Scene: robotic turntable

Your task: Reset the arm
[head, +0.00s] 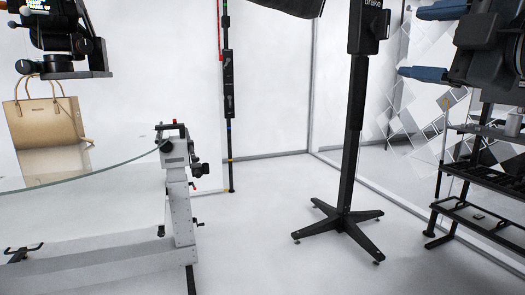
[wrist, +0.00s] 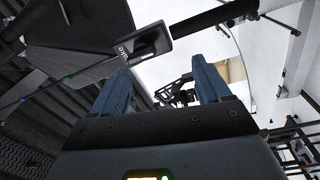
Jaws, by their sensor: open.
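My gripper (head: 410,42) is at the upper right of the head view. Its two blue fingers point left and stand wide apart with nothing between them. The wrist view also shows my gripper (wrist: 160,68) with both fingers spread and empty. A tan handbag (head: 45,122) with two handles stands upright on the glass turntable (head: 110,165) at the left of the head view, far from my gripper. A tan patch at the right of the wrist view may be the bag, but I cannot tell.
A black stand (head: 347,130) with a splayed foot is in the middle right of the head view. A black shelf rack (head: 475,185) is below my gripper. A camera rig (head: 65,35) hangs above the bag. White floor (head: 270,230) between turntable and stand is clear.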

